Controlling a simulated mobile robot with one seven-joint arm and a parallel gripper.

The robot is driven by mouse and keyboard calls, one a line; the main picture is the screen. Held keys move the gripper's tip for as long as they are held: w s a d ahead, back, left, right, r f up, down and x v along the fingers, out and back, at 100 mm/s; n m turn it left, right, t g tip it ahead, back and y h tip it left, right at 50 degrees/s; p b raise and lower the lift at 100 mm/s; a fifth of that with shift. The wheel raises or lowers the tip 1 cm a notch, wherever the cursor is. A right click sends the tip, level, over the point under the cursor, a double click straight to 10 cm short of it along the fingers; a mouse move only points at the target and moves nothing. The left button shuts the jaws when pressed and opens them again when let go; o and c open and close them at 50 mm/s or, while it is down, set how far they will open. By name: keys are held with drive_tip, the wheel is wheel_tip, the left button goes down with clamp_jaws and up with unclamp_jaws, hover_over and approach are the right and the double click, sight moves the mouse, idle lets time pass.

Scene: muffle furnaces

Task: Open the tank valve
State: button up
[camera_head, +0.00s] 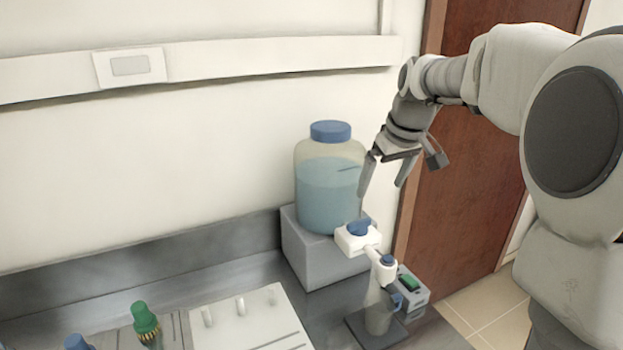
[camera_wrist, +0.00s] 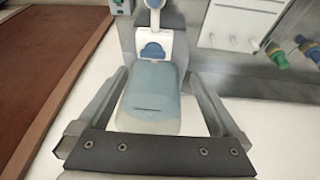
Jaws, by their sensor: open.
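The tank (camera_head: 326,185) is a clear jug with a blue cap and bluish liquid, standing on a grey block. The tank valve is a white fitting with a blue knob (camera_head: 359,228) at the tank's lower front. In the wrist view the tank (camera_wrist: 150,95) lies between my fingers in the picture, with the blue knob (camera_wrist: 152,51) beyond it. My gripper (camera_head: 382,190) is open and empty, pointing down, to the right of the tank and above the valve. Whether a finger touches the tank cannot be told.
The grey block (camera_head: 315,255) stands near the wall; a brown door is behind.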

drive_tip(key=w+d, duration=0.1)
drive_tip(key=w, duration=0.2)
drive_tip(key=p, duration=0.2)
approach(359, 222)
drive_tip(key=shift+y, duration=0.4)
drive_tip(key=x, duration=0.8)
drive_tip(key=shift+w+d+f, duration=0.15)
drive_tip(key=shift+d+f, duration=0.15)
drive_tip(key=shift+d, duration=0.05)
drive_tip(key=c, duration=1.1)
